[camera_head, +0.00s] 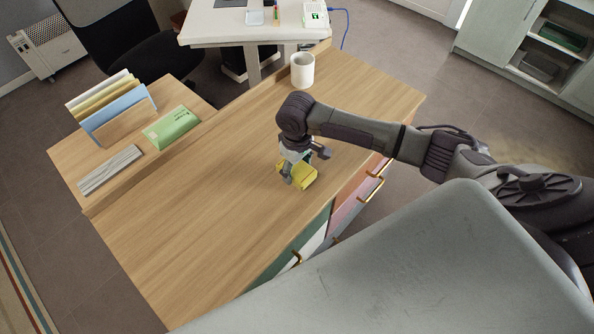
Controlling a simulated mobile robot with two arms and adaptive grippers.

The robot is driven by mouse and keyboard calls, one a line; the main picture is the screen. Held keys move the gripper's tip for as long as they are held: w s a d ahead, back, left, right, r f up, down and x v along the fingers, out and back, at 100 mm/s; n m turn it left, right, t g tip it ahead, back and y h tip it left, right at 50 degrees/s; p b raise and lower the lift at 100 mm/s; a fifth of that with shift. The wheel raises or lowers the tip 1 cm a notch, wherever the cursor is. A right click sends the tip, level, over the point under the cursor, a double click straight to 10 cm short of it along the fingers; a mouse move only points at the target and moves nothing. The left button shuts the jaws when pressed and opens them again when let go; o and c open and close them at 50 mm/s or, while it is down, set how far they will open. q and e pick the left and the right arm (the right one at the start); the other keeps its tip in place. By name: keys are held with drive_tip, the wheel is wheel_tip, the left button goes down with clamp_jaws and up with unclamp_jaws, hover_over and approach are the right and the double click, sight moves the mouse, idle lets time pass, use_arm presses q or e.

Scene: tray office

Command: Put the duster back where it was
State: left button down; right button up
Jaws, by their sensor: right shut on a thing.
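The duster (299,177) is a small yellow block-like thing over the right part of the wooden desk (215,215), near its drawer side. My right gripper (303,167) reaches down from above and is shut on the duster. The fingers hide part of the duster's top. I cannot tell whether its underside touches the desk or is slightly above it. My left gripper is not in view.
A white mug (302,70) stands near the desk's back edge. A file rack (118,112), a green packet (171,126) and a grey slatted thing (110,170) are on the left section. Coloured drawers (345,209) line the near side. The desk's left middle is clear.

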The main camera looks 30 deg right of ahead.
sight(297, 168)
drive_tip(key=shift+f, duration=1.15)
drive_tip(key=o, duration=1.1)
drive_tip(key=shift+f, duration=0.1)
wheel_tip(297, 168, up, 12)
drive_tip(key=shift+r, duration=0.15)
